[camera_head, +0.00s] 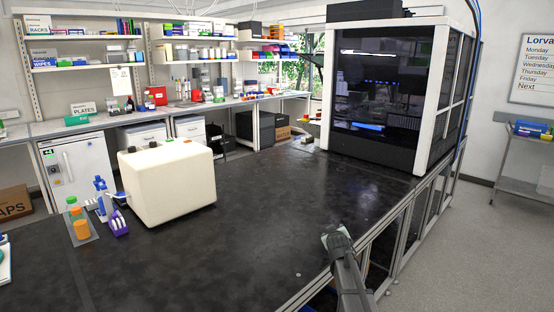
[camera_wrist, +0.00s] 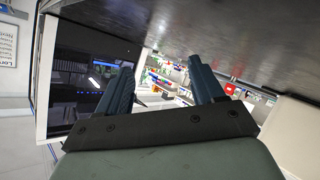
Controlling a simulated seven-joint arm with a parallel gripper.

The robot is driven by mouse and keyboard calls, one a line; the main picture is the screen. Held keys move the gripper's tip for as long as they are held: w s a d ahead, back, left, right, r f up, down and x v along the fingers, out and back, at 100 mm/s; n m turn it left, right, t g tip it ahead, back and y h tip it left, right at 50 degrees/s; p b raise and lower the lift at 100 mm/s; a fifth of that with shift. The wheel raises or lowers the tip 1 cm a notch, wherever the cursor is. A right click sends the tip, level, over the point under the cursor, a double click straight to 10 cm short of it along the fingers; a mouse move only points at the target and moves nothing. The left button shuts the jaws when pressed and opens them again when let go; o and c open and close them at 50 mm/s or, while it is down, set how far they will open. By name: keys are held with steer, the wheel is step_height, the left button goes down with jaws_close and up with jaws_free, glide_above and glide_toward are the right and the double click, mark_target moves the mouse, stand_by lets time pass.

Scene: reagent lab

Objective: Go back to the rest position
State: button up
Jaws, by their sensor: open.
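My gripper (camera_head: 330,234) is at the lower right of the head view, by the right edge of the dark bench top (camera_head: 215,262). My arm reaches up to it from the bottom edge of the picture. In the wrist view my gripper (camera_wrist: 163,78) shows two dark blue fingers standing wide apart, with nothing between them. The wrist picture is turned over, with the bench top along its upper edge. The fingertips are too small to make out in the head view.
A cream box-shaped device (camera_head: 168,184) stands at the left, beside bottles (camera_head: 80,228) and a purple rack (camera_head: 118,224). A large glass-fronted cabinet (camera_head: 385,95) stands at the back right. The bench between them is mostly clear. Floor lies beyond the right edge.

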steer(key=s+d+f+m+h, duration=0.1)
steer(key=s+d+f+h, duration=0.15)
steer(key=d, duration=1.25)
steer(key=s+d+f+m+g, duration=0.1)
steer(key=s+f, duration=0.2)
steer(key=f, duration=0.3)
steer(key=s+d+f+m, duration=0.1)
steer(key=s+f, duration=0.3)
steer(key=f, duration=0.1)
steer(key=s+a+f+g+y, duration=0.1)
steer(key=s+a+f+g, duration=0.45)
steer(key=s+f, duration=0.75)
steer(key=s+a+f+g+y, duration=0.2)
steer(key=s+a+f+g, duration=0.35)
steer(key=s+f, duration=0.7)
steer(key=s+a+f+g, duration=0.2)
steer(key=s+a, duration=0.1)
steer(key=s, duration=0.7)
steer(key=s+a+f+m+g+y, duration=0.1)
steer(key=s+a+f+g, duration=0.1)
steer(key=s, duration=0.9)
steer(key=s+a+f+g, duration=0.2)
steer(key=s+a, duration=0.3)
steer(key=s, duration=0.5)
steer(key=shift+s+a+f+m+g, duration=0.15)
steer(key=shift+s+a+m+g, duration=0.2)
steer(key=shift+g, duration=0.35)
